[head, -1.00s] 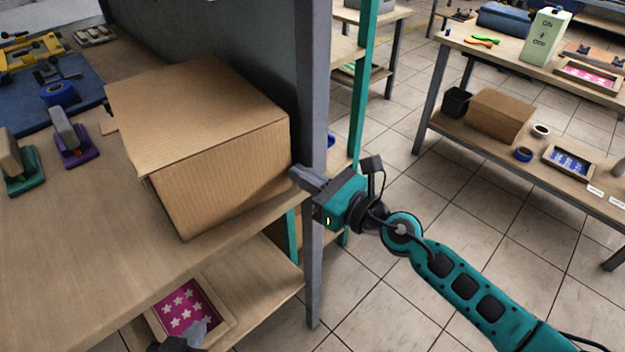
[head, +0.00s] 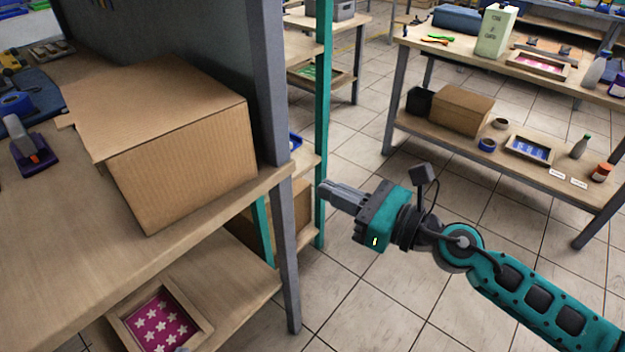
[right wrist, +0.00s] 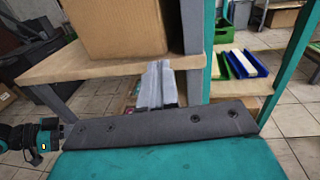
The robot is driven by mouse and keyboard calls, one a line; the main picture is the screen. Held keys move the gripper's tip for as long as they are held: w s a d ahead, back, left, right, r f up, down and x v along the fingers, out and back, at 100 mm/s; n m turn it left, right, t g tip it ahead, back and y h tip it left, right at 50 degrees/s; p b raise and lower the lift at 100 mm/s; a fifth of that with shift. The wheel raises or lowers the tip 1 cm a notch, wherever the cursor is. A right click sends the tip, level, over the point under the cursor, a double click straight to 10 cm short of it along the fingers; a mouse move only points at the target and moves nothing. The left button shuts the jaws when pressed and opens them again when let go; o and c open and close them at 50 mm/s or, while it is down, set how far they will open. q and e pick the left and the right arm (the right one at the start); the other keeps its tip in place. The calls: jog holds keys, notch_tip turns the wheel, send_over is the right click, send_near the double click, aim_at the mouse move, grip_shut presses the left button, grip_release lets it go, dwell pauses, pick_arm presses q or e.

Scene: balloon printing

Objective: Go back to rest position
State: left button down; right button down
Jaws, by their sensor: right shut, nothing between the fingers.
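My right gripper (head: 343,196) is shut and empty. It hangs over the floor to the right of the near table's grey post, apart from it. In the right wrist view its fingers (right wrist: 158,84) lie together, with nothing between them. A closed cardboard box (head: 185,165) stands on the near table (head: 60,255), close to its right edge. The box also shows in the right wrist view (right wrist: 115,28). In the head view my left gripper cannot be made out. In the right wrist view part of another arm of mine shows at the far left.
The grey post (head: 271,100) and a teal post (head: 323,110) stand left of my right gripper. A framed pink star print (head: 160,325) lies on the lower shelf. A second table (head: 480,55) with a small cardboard box (head: 462,108) stands at the back right. Tiled floor is free between.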

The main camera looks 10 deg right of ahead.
jog(key=s+d+f+n+g+h+p, duration=0.1)
jog(key=s+f+n+h, duration=0.4)
jog(key=f+n, duration=0.5)
jog(key=s+d+f+n+g+h+p, duration=0.1)
jog(key=s+f+n+h, duration=0.4)
jog(key=n, duration=1.5)
notch_tip(320, 180, down, 5)
jog(key=s+d+p, duration=0.1)
jog(key=s+d, duration=0.1)
jog(key=shift+s+d, duration=0.25)
jog(key=shift+s, duration=0.1)
